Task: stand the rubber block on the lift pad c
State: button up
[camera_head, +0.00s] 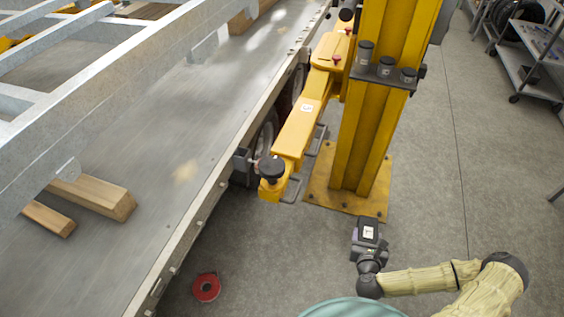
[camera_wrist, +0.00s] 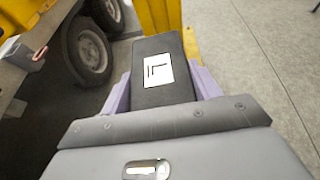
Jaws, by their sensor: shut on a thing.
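The rubber block is a black block (camera_head: 368,224) with a white marked label. It also shows in the wrist view (camera_wrist: 150,48), between two pale purple fingers. My gripper (camera_head: 369,240) is shut on it and holds it in the air, right of and nearer than the lift pad. Lift pad c is a round black pad (camera_head: 271,167) at the end of a yellow lift arm marked C (camera_head: 306,107). Its top looks bare, and the block is clear of it. I cannot make out the pad in the wrist view.
A yellow lift column (camera_head: 366,110) on a bolted base plate (camera_head: 345,201) stands behind the gripper. The trailer deck (camera_head: 150,150) with wooden blocks (camera_head: 95,194) runs along the left. A red ring (camera_head: 206,288) lies on the floor. Open floor lies at right.

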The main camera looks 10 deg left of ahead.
dwell(0.3)
jog(key=w+a+r+n+g+y, duration=0.2)
jog(key=w+a+r+n+y, duration=0.45)
jog(key=w+a+r, duration=0.7)
jog(key=s+a+r+n+g+y, duration=0.2)
jog(key=s+a+r+n, duration=0.1)
jog(key=a+r, duration=0.6)
jog(key=s+a+r+n+g+y, duration=0.3)
jog(key=a+r, duration=0.7)
jog(key=shift+s+a+r, duration=0.15)
jog(key=shift+s+r, duration=0.1)
jog(key=shift+s, duration=0.15)
jog(key=shift+y, duration=0.25)
jog(key=shift+f+p, duration=0.5)
jog(key=shift+f, duration=2.65)
